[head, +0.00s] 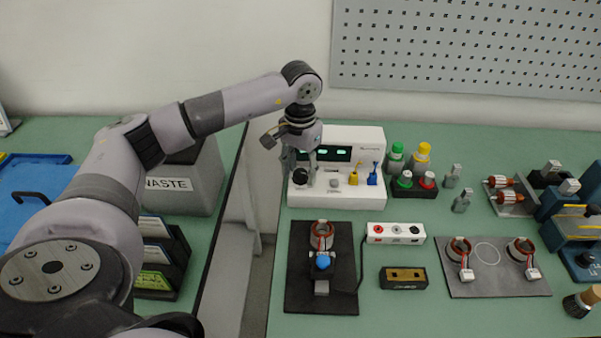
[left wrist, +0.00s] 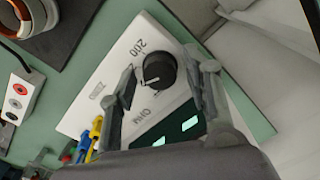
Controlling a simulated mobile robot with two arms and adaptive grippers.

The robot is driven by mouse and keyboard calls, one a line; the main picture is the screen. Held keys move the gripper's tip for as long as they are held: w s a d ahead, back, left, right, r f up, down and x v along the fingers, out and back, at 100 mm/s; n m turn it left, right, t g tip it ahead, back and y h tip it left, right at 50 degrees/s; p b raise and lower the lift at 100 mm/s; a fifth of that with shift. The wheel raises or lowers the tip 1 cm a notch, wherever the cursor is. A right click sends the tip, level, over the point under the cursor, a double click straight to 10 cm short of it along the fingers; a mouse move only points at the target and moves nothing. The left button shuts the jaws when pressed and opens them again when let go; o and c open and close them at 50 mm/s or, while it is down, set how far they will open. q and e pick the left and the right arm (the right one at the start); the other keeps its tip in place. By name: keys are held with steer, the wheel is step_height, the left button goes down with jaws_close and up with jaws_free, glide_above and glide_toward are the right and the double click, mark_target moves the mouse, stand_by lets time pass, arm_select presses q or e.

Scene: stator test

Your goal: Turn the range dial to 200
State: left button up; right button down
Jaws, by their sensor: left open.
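The white test meter (head: 345,196) stands at the back of the bench, with a lit green display. Its black round range dial (head: 299,176) is on the front left; it also shows in the left wrist view (left wrist: 159,70). The printed labels "200" and "OHM" are on either side of the dial there. A pale mark shows on the dial, but I cannot tell exactly which label it points to. My left gripper (head: 301,166) is open over the dial, fingers pointing down. In the left wrist view the dial appears between the fingertips; I cannot tell whether they touch it.
Yellow and blue plugs (head: 353,178) sit on the meter right of the dial. A stator on a dark mat (head: 338,299) and a white socket box (head: 396,233) lie in front. A grey waste bin (head: 200,180) stands left, across a gap between the benches.

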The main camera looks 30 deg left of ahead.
mark_target(300, 172)
arm_select(q)
steer(key=shift+r, duration=0.1)
step_height(300, 172, up, 6)
steer(key=p, duration=0.3)
